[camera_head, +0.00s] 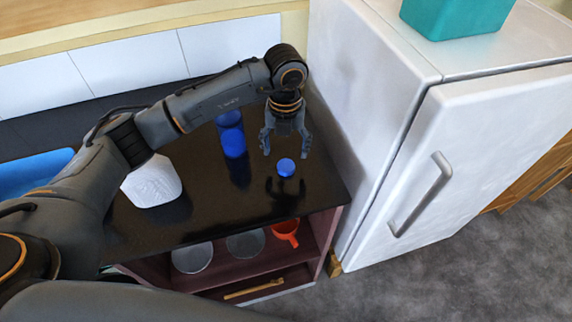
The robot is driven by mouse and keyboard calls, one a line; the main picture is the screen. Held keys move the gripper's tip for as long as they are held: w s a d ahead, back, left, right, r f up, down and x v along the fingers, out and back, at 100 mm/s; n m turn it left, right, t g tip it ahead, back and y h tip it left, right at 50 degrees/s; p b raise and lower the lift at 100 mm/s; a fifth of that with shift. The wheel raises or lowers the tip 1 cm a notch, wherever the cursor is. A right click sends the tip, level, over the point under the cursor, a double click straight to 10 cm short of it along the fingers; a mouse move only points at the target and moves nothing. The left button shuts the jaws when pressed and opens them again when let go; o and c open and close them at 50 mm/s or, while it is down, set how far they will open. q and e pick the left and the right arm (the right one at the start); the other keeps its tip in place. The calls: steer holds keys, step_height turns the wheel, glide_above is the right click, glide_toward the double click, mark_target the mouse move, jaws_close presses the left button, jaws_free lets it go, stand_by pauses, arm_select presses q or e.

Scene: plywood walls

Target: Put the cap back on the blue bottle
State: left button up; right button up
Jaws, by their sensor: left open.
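The blue cap (286,167) lies on the black countertop, near its right end. The blue bottle (232,139) stands upright on the counter to the left of the cap, partly hidden at the top by my left arm. My left gripper (287,147) points down above and just behind the cap in the picture. Its fingers are spread apart with nothing between them, and it does not appear to touch the cap. My right gripper is not in view.
A white container (152,182) stands on the counter, left of the bottle. A blue tray (32,174) is at the far left. A white fridge (470,150) borders the counter's right side. Glass dishes and an orange cup (287,231) sit on the shelf below.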

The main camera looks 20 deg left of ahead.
mark_target(286, 165)
arm_select(q)
steer(key=shift+s+f+p, duration=0.15)
steer(key=shift+f+p, duration=0.2)
steer(key=shift+p, duration=0.05)
step_height(286, 165, down, 4)
steer(key=shift+d+r+p, duration=0.15)
steer(key=shift+p, duration=0.6)
steer(key=shift+f, duration=0.35)
steer(key=c, duration=0.8)
